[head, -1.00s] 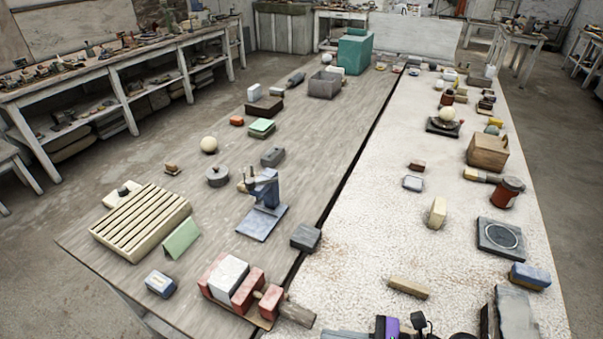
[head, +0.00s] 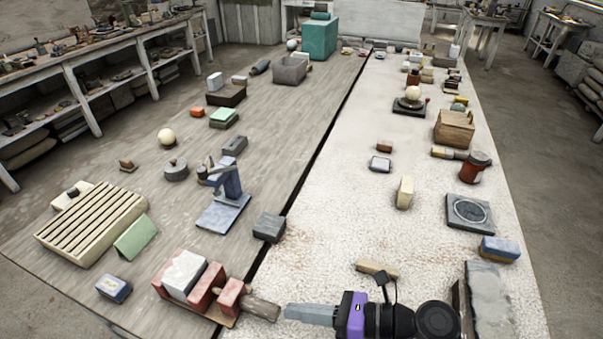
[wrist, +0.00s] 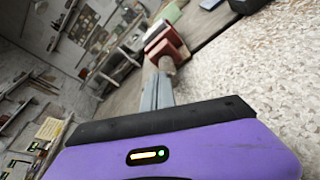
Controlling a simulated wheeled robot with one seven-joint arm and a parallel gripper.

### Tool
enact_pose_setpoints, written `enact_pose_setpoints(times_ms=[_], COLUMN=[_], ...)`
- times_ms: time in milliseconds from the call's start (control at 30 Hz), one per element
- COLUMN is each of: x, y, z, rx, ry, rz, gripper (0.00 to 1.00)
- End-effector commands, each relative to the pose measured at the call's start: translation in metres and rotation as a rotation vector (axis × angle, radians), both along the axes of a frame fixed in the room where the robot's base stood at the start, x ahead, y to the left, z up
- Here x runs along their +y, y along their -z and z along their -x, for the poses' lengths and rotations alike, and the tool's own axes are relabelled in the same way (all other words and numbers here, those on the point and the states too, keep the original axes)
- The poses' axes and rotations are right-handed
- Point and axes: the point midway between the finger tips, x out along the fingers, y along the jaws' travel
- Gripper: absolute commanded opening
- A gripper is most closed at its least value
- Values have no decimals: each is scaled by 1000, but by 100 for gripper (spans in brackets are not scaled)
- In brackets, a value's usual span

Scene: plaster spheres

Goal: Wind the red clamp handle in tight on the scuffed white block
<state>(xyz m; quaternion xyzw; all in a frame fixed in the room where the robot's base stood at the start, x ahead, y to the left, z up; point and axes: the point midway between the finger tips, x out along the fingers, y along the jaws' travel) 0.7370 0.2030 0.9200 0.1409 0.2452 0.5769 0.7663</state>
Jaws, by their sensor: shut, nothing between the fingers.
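The red clamp (head: 199,281) stands at the near edge of the wooden table top, with the white block (head: 184,272) between its red jaws. The block looks worn on top. A grey-brown cylindrical handle (head: 260,307) sticks out of the clamp's right side. My gripper (head: 288,312) is shut and empty, its fingers pointing left just right of the handle's end; from the head view I cannot tell whether they touch. In the wrist view the shut fingers (wrist: 157,92) point at the handle (wrist: 163,64) and the red clamp (wrist: 166,44) beyond it.
A dark grey block (head: 269,227) sits by the gap between the two table tops. A tan bar (head: 376,269) lies behind my gripper. The speckled surface between is clear.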

Motion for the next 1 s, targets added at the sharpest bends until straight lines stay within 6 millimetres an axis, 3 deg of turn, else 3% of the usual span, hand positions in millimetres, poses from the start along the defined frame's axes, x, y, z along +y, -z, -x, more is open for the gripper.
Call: enact_pose_setpoints(times_ms=[33,300,1000], x=[5,22,24], y=[-7,-4,0], z=[-2,-8,-9], rx=[3,2,2], ry=[-1,0,1], rz=[0,0,1], gripper=[0,0,0])
